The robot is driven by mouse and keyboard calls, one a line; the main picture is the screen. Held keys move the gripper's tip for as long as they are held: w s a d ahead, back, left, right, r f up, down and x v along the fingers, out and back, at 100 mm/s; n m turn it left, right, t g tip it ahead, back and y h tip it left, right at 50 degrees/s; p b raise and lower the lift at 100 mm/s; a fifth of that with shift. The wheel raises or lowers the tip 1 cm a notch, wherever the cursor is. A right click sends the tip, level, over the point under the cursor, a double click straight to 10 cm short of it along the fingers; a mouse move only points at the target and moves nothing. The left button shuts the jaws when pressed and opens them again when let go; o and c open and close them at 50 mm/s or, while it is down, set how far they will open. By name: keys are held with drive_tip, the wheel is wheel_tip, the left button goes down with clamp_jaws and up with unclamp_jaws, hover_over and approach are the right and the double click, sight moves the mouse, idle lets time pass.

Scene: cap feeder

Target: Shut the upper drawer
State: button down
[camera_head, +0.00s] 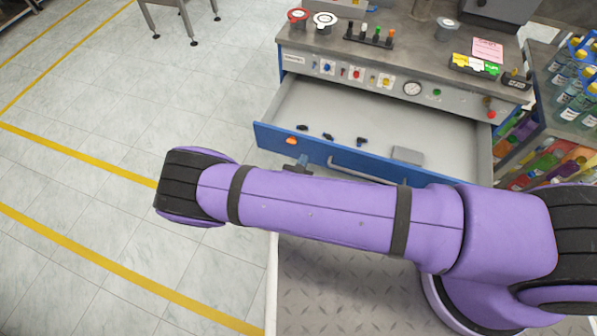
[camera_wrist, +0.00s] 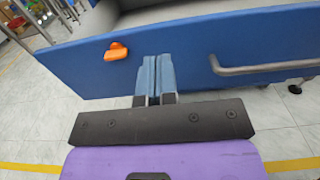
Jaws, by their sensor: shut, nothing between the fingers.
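The upper drawer (camera_head: 270,141) is pulled out from the workbench, with its blue front toward me. A few small dark parts (camera_head: 328,136) and a grey block (camera_head: 407,155) lie inside it. Its front carries a grey bar handle (camera_wrist: 262,69) and an orange piece (camera_wrist: 116,52). In the wrist view my gripper (camera_wrist: 155,62) is shut and empty, its fingertips in front of the blue front (camera_wrist: 190,40), between the orange piece and the handle. I cannot tell whether the tips touch it. In the head view my purple arm hides part of the drawer front and most of the gripper.
The workbench top (camera_head: 420,45) holds jars, a small rack (camera_head: 369,36) and coloured labels. A control panel (camera_head: 365,77) with knobs and a gauge runs above the drawer. Shelves with bottles (camera_head: 575,85) stand at the right.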

sight(312, 141)
drive_tip(key=shift+x, duration=3.15)
